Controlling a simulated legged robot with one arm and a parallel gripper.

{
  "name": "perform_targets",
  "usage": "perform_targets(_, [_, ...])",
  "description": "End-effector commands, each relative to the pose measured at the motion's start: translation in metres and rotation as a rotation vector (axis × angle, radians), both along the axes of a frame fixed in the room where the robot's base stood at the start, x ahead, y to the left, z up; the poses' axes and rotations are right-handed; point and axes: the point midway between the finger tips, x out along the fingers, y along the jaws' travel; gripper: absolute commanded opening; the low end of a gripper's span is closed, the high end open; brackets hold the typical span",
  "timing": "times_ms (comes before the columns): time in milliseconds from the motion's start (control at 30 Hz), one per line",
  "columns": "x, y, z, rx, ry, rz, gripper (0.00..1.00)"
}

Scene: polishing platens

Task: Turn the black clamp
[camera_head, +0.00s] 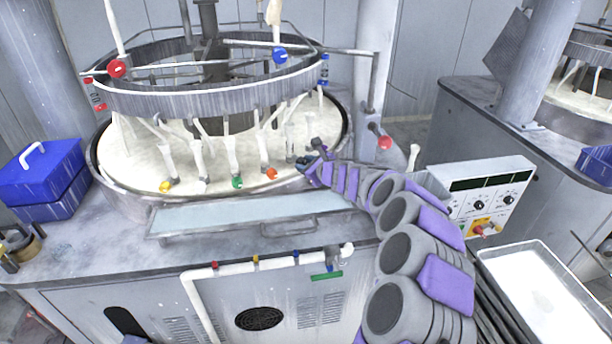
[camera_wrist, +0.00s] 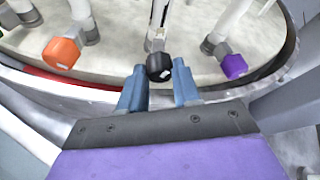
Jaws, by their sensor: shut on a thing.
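The black clamp (camera_wrist: 159,67) is a small dark knob at the foot of a white rod, at the near rim of the round polishing basin. In the wrist view my gripper (camera_wrist: 160,82) has its two blue fingers on either side of the knob, shut on it. In the head view my gripper (camera_head: 307,162) reaches the right front rim of the basin. The clamp is mostly hidden there by the gripper and arm.
An orange clamp (camera_wrist: 61,53) sits left of the black one and a purple clamp (camera_wrist: 233,66) sits right. The basin rim (camera_head: 135,194) runs close under my gripper. A metal ring (camera_head: 200,101) stands above the basin. A control box (camera_head: 488,195) is to the right.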

Motion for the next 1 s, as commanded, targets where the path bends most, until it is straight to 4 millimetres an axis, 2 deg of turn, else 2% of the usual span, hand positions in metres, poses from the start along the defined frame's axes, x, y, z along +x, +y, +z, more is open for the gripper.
perform_targets(100, [-0.0007,0.0015,-0.0058,-0.042,-0.047,0.000,0.01])
perform_targets(400, [-0.0014,0.0020,-0.0029,-0.115,-0.126,0.002,0.01])
perform_targets(967, [-0.0015,0.0020,-0.0020,-0.137,-0.143,0.002,0.01])
perform_targets(1000, [-0.0016,0.0021,-0.0020,-0.137,-0.143,0.002,0.35])
